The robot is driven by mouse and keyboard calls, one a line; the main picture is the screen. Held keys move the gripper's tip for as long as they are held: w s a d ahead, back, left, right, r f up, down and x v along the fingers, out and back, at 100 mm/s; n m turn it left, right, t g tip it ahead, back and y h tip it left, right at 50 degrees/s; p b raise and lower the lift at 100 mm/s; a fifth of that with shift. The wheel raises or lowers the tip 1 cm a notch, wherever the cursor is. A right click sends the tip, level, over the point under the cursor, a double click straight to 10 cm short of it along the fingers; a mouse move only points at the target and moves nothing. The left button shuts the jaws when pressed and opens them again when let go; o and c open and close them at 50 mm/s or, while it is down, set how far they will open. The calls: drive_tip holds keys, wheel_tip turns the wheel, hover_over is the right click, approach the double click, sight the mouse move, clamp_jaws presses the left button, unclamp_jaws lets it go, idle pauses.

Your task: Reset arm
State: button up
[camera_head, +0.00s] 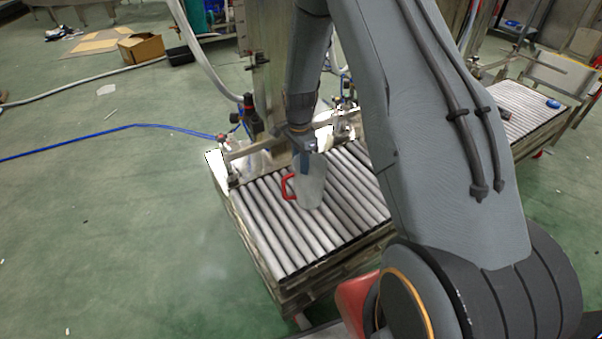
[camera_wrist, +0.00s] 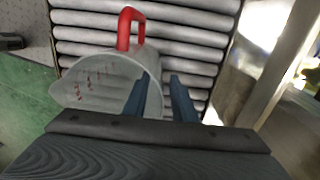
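A translucent measuring jug (camera_head: 311,187) with a red handle (camera_head: 288,186) stands on the roller conveyor (camera_head: 262,232). In the wrist view the jug (camera_wrist: 100,80) shows red markings, and its red handle (camera_wrist: 127,25) points up in the picture. My gripper (camera_head: 304,163) is directly at the jug's top in the head view. In the wrist view my gripper's two blue fingers (camera_wrist: 163,92) are apart. The left finger overlaps the jug's opening and the right one is outside the rim, over the rollers. I cannot tell whether either finger touches the jug.
A metal frame with fittings (camera_head: 262,152) stands along the conveyor's back edge, close to my gripper. A second roller conveyor (camera_head: 515,118) holding a blue item (camera_head: 553,103) is at the right. A cardboard box (camera_head: 141,48) and a blue hose (camera_head: 110,132) lie on the open green floor at left.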

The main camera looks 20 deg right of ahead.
wheel_tip(320, 180, up, 5)
drive_tip(key=shift+w+f+p, duration=0.1)
drive_tip(key=shift+p, duration=0.2)
drive_tip(key=s+a+r+n+p, duration=0.1)
drive_tip(key=s+a+r+n, duration=0.35)
drive_tip(key=r, duration=0.45)
drive_tip(key=s+a+r+n, duration=0.4)
drive_tip(key=s+r, duration=0.2)
drive_tip(key=r, duration=0.4)
drive_tip(key=s+a+r+n, duration=0.2)
drive_tip(key=s+n, duration=0.1)
drive_tip(key=s, duration=0.4)
drive_tip(key=s+a+r+n+b, duration=0.1)
drive_tip(key=s+r+n, duration=0.1)
drive_tip(key=s+n, duration=0.35)
drive_tip(key=s+a+r+n, duration=0.2)
drive_tip(key=s+r, duration=0.1)
drive_tip(key=s, duration=0.5)
drive_tip(key=d+r+m+p, duration=0.3)
drive_tip(key=d+r+p, duration=0.5)
drive_tip(key=p, duration=0.9)
drive_tip(key=shift+s+d+r, duration=0.2)
drive_tip(key=shift+d+r, duration=0.1)
drive_tip(key=shift+r, duration=0.25)
drive_tip(key=shift+d, duration=0.15)
